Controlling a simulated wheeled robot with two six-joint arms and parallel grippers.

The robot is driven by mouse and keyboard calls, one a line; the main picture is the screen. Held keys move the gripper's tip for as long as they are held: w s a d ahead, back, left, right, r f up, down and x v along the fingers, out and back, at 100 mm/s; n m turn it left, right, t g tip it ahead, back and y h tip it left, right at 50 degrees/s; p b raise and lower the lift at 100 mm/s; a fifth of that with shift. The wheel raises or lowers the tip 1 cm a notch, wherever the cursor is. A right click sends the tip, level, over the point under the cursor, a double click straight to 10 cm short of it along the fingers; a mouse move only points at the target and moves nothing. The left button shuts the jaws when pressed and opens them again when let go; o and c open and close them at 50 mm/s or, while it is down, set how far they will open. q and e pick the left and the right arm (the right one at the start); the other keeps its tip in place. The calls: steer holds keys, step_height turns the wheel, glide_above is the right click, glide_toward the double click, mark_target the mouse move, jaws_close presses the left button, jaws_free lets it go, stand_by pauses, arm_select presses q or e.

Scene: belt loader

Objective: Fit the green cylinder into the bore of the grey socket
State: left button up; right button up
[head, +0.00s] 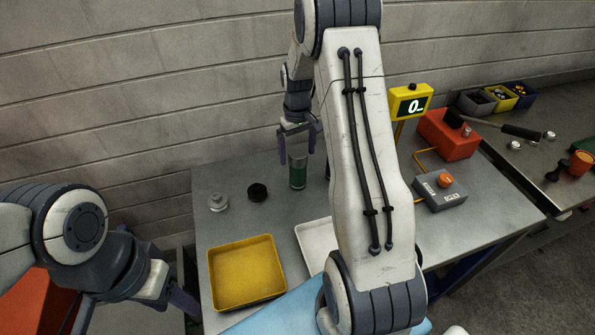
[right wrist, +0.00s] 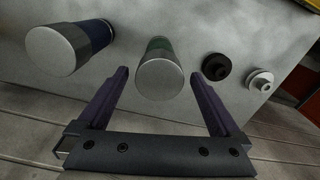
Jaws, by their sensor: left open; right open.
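The green cylinder (head: 298,173) stands upright on the grey table, its top bare metal; in the right wrist view its round end (right wrist: 160,78) shows between the fingers. My right gripper (head: 297,146) is open above and around the cylinder's top, with a gap on both sides in the wrist view (right wrist: 160,76). The grey socket (head: 218,203) sits on the table to the left, and also shows in the wrist view (right wrist: 262,81); its bore is too small to make out. My left gripper (head: 134,308) is open and empty at the lower left, off the table.
A black ring-like part (head: 257,192) lies between socket and cylinder. A blue cylinder (right wrist: 88,40) stands beside the green one. A yellow tray (head: 247,273) and a white tray (head: 312,247) lie nearer. A grey button box (head: 440,193) stands at the right.

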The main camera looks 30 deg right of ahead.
mark_target(298, 172)
step_height(298, 172, down, 4)
steer(key=shift+s+r+p, duration=0.15)
steer(key=shift+p, duration=0.7)
steer(key=shift+f, duration=0.45)
steer(key=shift+c, duration=0.3)
steer(key=shift+r, duration=0.1)
jaws_close()
